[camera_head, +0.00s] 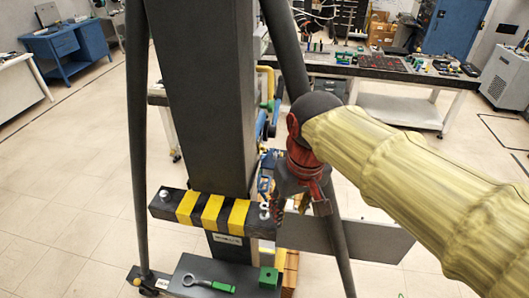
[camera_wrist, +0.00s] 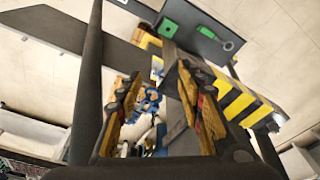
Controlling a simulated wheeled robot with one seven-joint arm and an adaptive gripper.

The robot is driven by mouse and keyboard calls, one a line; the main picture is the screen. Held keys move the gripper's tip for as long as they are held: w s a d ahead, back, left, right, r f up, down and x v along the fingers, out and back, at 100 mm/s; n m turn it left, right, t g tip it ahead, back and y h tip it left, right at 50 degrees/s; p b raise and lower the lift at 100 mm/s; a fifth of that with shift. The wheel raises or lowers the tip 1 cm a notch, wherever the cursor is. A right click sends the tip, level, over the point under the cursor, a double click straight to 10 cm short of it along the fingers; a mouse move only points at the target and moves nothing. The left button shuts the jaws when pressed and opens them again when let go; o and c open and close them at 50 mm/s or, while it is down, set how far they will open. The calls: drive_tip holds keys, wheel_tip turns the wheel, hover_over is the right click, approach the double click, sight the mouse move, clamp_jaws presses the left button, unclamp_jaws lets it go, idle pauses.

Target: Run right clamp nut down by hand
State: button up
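The black-and-yellow striped clamp bar (camera_head: 212,212) crosses the dark column in the head view. A metal nut (camera_head: 164,195) sits at its left end. Small metal parts (camera_head: 264,211), probably the right clamp nut, show at its right end beside my gripper. My gripper (camera_head: 298,200) points down just right of that end, its tips partly hidden. In the wrist view my gripper (camera_wrist: 160,112) has two yellow-padded fingers well apart, with nothing seen held between them. The striped bar (camera_wrist: 238,102) runs behind the right finger there, which covers part of it. The right nut cannot be made out there.
A grey shelf (camera_head: 190,268) below the bar holds a green-handled ring tool (camera_head: 208,284) and a green block (camera_head: 268,278). Slanted dark legs (camera_head: 137,120) flank the column. A workbench (camera_head: 400,72) stands behind. Open floor (camera_head: 85,190) lies left.

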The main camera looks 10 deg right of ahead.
sight(264, 205)
drive_tip(key=shift+n+g, duration=0.5)
drive_tip(key=shift+g, duration=0.4)
drive_tip(key=w+a+r+p, duration=0.1)
drive_tip(key=r+p, duration=0.1)
drive_tip(key=w+a+r+p, duration=0.1)
drive_tip(key=a+r, duration=0.1)
drive_tip(key=w+a+r+p, duration=0.1)
drive_tip(key=w+r+p, duration=0.1)
drive_tip(key=shift+a+r+p, duration=0.25)
drive_tip(key=shift+a+p, duration=0.1)
drive_tip(key=shift+w+a, duration=0.1)
drive_tip(key=shift+a, duration=0.2)
drive_tip(key=shift+f+p, duration=0.45)
drive_tip(key=shift+f, duration=3.35)
drive_tip(key=shift+c, duration=1.4)
clamp_jaws()
drive_tip(key=shift+c, duration=1.9)
unclamp_jaws()
clamp_jaws()
